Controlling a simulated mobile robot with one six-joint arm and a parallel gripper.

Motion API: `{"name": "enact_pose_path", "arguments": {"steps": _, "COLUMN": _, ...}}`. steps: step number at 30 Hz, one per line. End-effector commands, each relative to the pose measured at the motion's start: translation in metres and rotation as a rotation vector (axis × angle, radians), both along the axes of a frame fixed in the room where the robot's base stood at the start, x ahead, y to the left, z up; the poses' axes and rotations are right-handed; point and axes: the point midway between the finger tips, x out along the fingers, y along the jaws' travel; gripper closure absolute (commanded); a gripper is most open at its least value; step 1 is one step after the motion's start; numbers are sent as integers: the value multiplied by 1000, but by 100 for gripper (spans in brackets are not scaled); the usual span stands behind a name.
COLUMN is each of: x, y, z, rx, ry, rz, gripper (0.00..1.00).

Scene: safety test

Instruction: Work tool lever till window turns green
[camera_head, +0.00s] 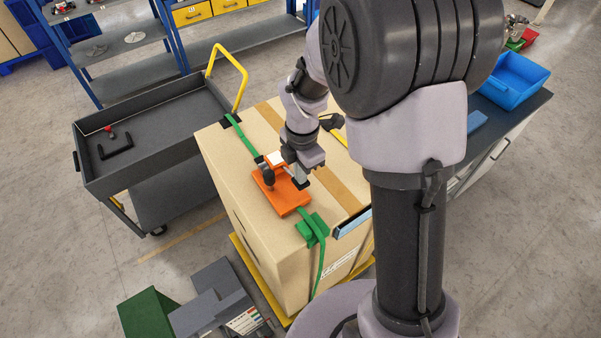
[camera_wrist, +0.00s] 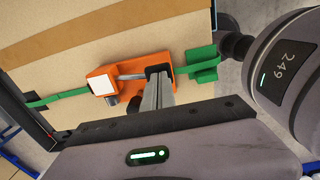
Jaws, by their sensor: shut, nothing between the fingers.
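An orange strapping tool (camera_head: 287,199) sits on top of a large cardboard box (camera_head: 240,165), in line with a green strap (camera_head: 242,138). The tool's window (camera_head: 275,158) looks white; it also shows white in the wrist view (camera_wrist: 101,85). A dark round knob (camera_head: 268,178) stands at the tool's side. A grey metal lever (camera_wrist: 131,77) runs along the tool towards my fingertips. My gripper (camera_head: 300,180) is shut and empty, pointing down at the tool's end opposite the window. My fingers (camera_wrist: 157,80) hide the lever's far end; I cannot tell whether they touch it.
A green corner protector (camera_head: 312,229) sits at the box's near edge under the strap. A dark cart (camera_head: 150,120) with a yellow handle stands left of the box. A bench with a blue bin (camera_head: 513,80) is at right. Grey and green cases (camera_head: 150,314) lie on the floor in front.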

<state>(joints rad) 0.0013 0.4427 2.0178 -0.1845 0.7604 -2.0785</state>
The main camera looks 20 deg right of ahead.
Motion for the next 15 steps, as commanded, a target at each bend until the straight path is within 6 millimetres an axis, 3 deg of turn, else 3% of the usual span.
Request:
{"name": "enact_pose_path", "arguments": {"steps": 6, "x": -7, "y": -2, "z": -19, "rx": 30, "ry": -98, "rz": -2, "gripper": 100}}
{"name": "enact_pose_path", "arguments": {"steps": 15, "x": -14, "y": -4, "z": -37, "rx": 29, "ry": -94, "rz": -2, "gripper": 100}}
